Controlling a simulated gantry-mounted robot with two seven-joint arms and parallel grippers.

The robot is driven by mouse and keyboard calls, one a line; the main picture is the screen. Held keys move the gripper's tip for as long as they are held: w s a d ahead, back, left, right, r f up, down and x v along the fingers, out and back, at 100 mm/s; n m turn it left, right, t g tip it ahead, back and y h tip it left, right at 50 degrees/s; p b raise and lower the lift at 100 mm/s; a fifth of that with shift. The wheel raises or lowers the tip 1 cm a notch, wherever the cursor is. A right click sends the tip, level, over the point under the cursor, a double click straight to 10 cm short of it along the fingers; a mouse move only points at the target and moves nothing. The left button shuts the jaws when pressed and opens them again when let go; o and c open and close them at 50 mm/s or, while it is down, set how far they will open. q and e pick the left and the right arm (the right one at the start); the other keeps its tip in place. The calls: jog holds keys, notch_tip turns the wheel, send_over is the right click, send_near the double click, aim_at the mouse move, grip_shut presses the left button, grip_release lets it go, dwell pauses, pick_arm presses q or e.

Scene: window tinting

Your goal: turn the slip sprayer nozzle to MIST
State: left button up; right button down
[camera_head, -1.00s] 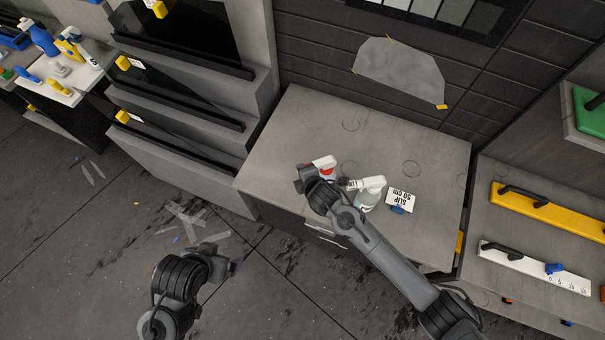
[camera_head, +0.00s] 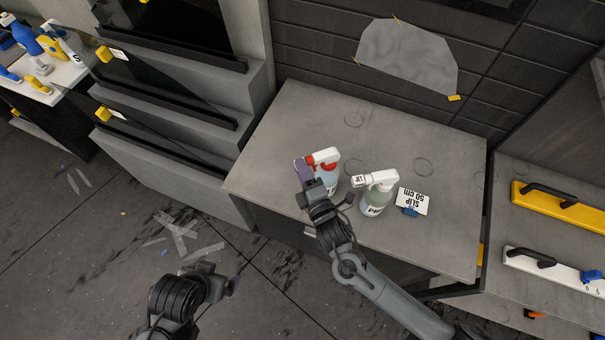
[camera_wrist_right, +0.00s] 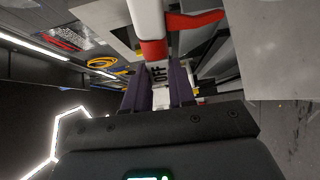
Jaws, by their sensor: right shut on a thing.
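A sprayer with a red-and-white head (camera_head: 325,157) stands near the front edge of the grey bench (camera_head: 270,150).
A grey film piece (camera_head: 405,60) is taped to the dark wall behind the bench. A shelf at right holds yellow (camera_head: 560,205) and white (camera_head: 550,270) handled tools. The back of the bench is clear. Tape scraps (camera_head: 182,235) lie on the floor.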

jog(key=shift+f, duration=0.15)
dwell(0.3)
jog(key=c, duration=0.9)
grip_release()
jog(key=shift+b+v, duration=0.45)
jog(key=shift+v, duration=5)
jog(key=shift+f, duration=0.15)
